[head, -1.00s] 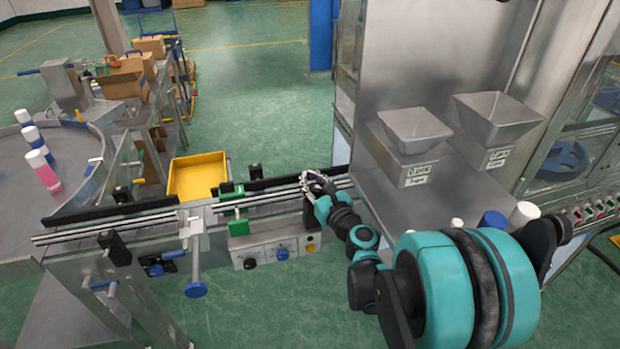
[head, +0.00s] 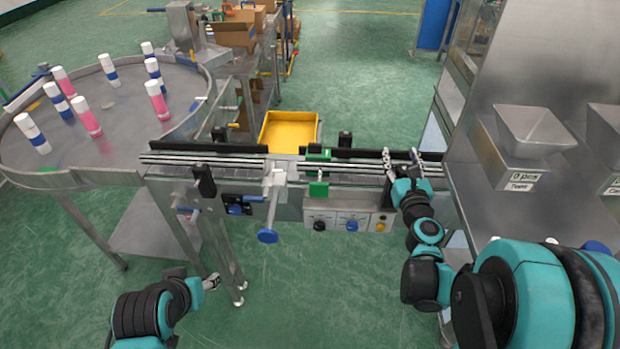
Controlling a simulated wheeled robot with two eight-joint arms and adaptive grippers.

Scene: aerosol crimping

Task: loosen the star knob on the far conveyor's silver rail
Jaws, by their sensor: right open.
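The conveyor's silver rail (head: 215,161) runs left to right across the middle of the head view. I cannot tell which has a star shape. My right gripper (head: 402,160) is open at the rail's right part, fingers pointing up and away, with nothing visible between them. It is right of the green block (head: 318,188). My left gripper (head: 212,283) is low at left, well below the rail; its jaws are too small to read.
A round table (head: 120,115) with several pink-white and blue-white cans is at left. A yellow tray (head: 290,132) is behind the conveyor. A steel machine with hoppers (head: 533,130) stands at right.

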